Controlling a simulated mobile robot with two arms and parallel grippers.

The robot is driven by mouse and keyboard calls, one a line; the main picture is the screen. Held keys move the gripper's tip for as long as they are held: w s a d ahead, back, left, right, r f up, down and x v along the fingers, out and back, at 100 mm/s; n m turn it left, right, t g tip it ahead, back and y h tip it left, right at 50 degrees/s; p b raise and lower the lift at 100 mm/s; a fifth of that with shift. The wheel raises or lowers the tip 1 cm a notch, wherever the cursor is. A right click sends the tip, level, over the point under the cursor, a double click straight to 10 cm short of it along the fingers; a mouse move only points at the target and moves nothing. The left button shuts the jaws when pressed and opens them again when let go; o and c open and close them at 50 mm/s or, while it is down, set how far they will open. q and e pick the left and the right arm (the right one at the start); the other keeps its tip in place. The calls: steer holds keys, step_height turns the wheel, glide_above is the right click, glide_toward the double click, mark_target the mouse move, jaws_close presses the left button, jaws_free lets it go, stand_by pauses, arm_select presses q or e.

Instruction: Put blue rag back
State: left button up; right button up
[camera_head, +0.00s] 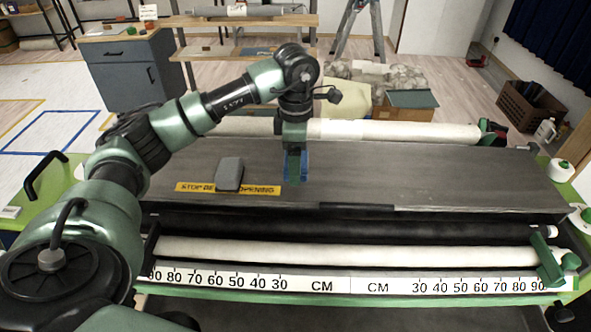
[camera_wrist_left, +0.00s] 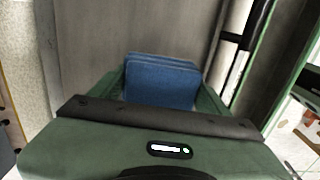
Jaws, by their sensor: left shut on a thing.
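My left gripper (camera_head: 295,172) points down at the dark machine top, near its middle. It is shut on the blue rag (camera_head: 304,165), which shows as blue edges around the fingers. In the left wrist view the blue rag (camera_wrist_left: 160,82) appears as folded layers between the green fingers of my left gripper (camera_wrist_left: 163,95). The gripper hides part of the rag, and I cannot tell whether the rag touches the surface. My right gripper is not in view.
A grey block (camera_head: 229,173) stands left of the gripper by a yellow label (camera_head: 200,188). White rolls lie behind (camera_head: 390,131) and in front (camera_head: 340,254) of the dark top (camera_head: 440,180). The top's right part is clear. A CM ruler (camera_head: 350,284) runs along the front.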

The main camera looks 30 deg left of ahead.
arm_select(q)
step_height(320, 180, down, 3)
steer(key=shift+f+p, duration=0.15)
steer(key=shift+p, duration=0.3)
steer(key=shift+f+b, duration=0.35)
steer(key=shift+f, duration=0.05)
steer(key=o, duration=1.4)
